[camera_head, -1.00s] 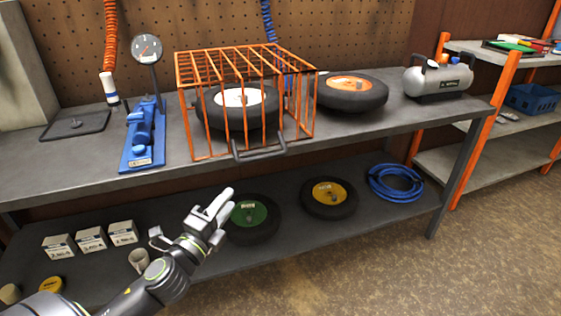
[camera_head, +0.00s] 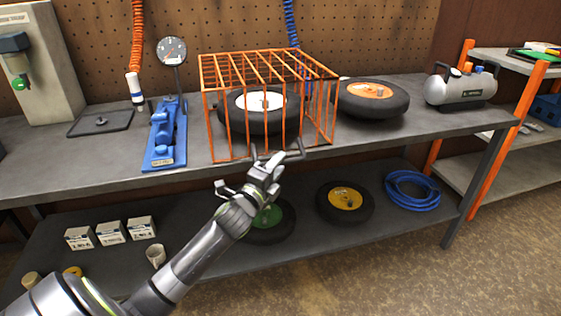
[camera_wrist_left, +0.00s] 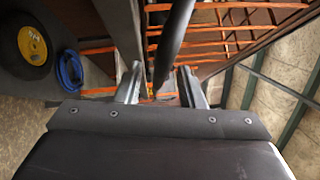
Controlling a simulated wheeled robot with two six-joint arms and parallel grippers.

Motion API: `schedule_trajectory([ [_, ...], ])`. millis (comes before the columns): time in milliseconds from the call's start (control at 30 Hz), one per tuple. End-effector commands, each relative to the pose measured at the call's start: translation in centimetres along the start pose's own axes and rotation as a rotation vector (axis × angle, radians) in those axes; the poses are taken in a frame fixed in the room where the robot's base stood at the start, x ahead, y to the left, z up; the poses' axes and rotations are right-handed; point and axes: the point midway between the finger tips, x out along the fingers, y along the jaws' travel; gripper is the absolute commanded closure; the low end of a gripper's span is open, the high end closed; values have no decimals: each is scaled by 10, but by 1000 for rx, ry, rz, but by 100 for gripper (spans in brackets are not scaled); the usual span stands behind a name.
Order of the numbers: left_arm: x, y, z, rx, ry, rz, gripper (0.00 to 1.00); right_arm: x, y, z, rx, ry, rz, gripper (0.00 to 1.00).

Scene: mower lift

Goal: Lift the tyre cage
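The orange wire tyre cage (camera_head: 268,85) stands on the workbench over a black tyre with a white hub (camera_head: 262,101). A dark grey handle (camera_head: 298,152) sticks out low at the cage's front. My left gripper (camera_head: 267,160) is at this handle, in front of the cage, and hides part of it. In the left wrist view my left gripper (camera_wrist_left: 160,88) has its fingers apart, with the dark handle bar (camera_wrist_left: 174,45) running between them; I cannot tell whether they touch it. Orange cage bars (camera_wrist_left: 225,28) show beyond. My right gripper is not in view.
A blue tool (camera_head: 165,135) and a dial gauge (camera_head: 172,51) stand left of the cage. A tyre with an orange hub (camera_head: 372,105) and a compressor (camera_head: 460,87) stand right. The lower shelf holds a yellow-hub wheel (camera_head: 345,203), a green-hub wheel (camera_head: 270,226) and a blue hose (camera_head: 411,190).

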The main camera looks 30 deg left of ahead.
Motion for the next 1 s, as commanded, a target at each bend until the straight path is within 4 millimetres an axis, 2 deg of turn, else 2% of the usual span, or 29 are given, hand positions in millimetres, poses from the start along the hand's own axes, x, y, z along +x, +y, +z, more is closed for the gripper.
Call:
schedule_trajectory([
  [200, 17, 0, 0, 0, 0, 0, 65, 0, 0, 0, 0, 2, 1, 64],
  [500, 19, 0, 0, 1, 1, 0, 65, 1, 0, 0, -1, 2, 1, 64],
  [800, 18, 0, 0, 1, 0, 0, 100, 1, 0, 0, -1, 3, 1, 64],
  [1000, 18, 0, 0, 0, 0, 1, 100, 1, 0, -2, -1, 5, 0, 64],
])
